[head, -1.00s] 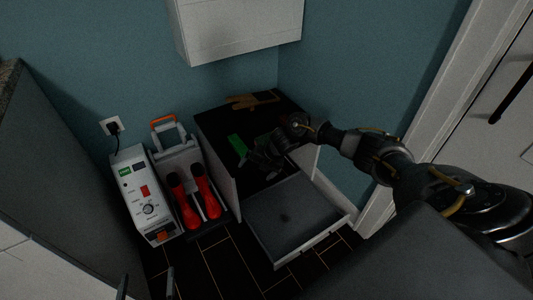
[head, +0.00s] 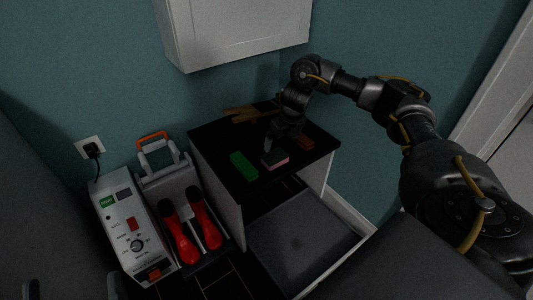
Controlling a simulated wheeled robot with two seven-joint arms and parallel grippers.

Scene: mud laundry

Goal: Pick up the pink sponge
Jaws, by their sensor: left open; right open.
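The pink sponge (head: 276,161) lies on the black top of a low cabinet, with a darker upper face and a pale pink side showing. My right gripper (head: 277,148) points down right over the sponge, close above its far side. It is open, and its fingertips are dark and hard to separate; I cannot tell if they touch the sponge. My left gripper (head: 72,287) shows only as two grey fingertips wide apart at the bottom left edge, open and far from the sponge.
A green block (head: 243,165) lies left of the sponge, brown gloves (head: 245,114) behind, and a reddish-brown block (head: 304,142) to the right. A white machine (head: 135,236) and a carrier with red-handled tools (head: 180,240) stand left.

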